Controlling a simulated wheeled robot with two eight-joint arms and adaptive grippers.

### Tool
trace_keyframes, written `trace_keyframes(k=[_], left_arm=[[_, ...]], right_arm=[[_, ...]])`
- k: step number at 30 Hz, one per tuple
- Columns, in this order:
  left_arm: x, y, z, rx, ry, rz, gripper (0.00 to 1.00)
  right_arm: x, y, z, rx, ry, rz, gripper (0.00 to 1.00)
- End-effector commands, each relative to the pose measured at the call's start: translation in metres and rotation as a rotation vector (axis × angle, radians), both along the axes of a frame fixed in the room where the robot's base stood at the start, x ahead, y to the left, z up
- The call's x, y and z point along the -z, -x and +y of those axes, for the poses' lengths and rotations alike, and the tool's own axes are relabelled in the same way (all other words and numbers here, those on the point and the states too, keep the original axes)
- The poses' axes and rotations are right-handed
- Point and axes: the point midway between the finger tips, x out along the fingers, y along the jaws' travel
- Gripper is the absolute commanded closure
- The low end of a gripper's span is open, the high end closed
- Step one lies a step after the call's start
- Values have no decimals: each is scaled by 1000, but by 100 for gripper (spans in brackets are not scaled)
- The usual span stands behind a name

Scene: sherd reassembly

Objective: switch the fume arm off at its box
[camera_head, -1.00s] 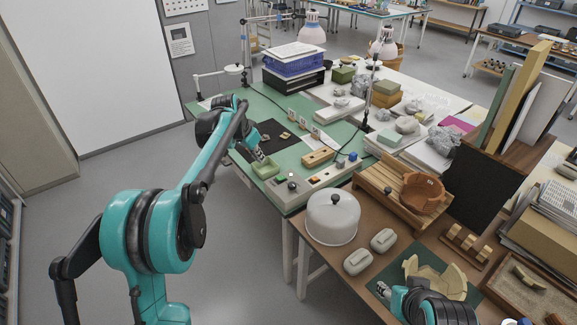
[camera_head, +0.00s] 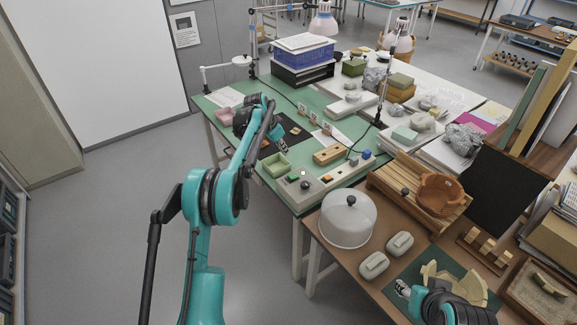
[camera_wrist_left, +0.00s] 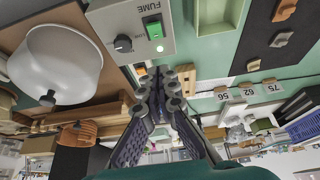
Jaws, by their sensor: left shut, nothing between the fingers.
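The fume box is a pale grey control box (camera_head: 318,187) on the near edge of the green table, with a green rocker switch (camera_head: 293,178) and a black knob (camera_head: 306,186). In the left wrist view the box (camera_wrist_left: 138,14) carries the word FUME, the green switch (camera_wrist_left: 153,27), a lit pale lamp (camera_wrist_left: 160,48) and the knob (camera_wrist_left: 123,43). My left gripper (camera_head: 285,149) is shut and empty, above the table just behind the box and apart from the switch. Its fingers also show in the left wrist view (camera_wrist_left: 165,78). My right gripper (camera_head: 403,289) is beside the cream pot sherds; its jaws are unclear.
A green tray (camera_head: 277,166) sits close to the box's left end. A wooden block with holes (camera_head: 329,154) lies behind it. A white dome cover (camera_head: 347,220) stands on the brown table in front. A wooden rack (camera_head: 391,190) is to the right.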

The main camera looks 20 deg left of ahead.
Motion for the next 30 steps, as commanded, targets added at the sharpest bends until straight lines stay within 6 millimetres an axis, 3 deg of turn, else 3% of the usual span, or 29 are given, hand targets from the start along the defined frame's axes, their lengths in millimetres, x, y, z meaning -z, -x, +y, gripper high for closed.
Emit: trace_keyframes(k=[16,18,24,30], left_arm=[[95,-33,-25,0,-1,-1,100],[106,-27,-21,-2,0,0,100],[123,-21,-17,0,0,0,100],[126,-20,-16,0,0,0,100]], right_arm=[[34,0,0,0,0,0,55],[40,0,0,0,0,0,55],[47,0,0,0,0,0,55],[47,0,0,0,0,0,55]])
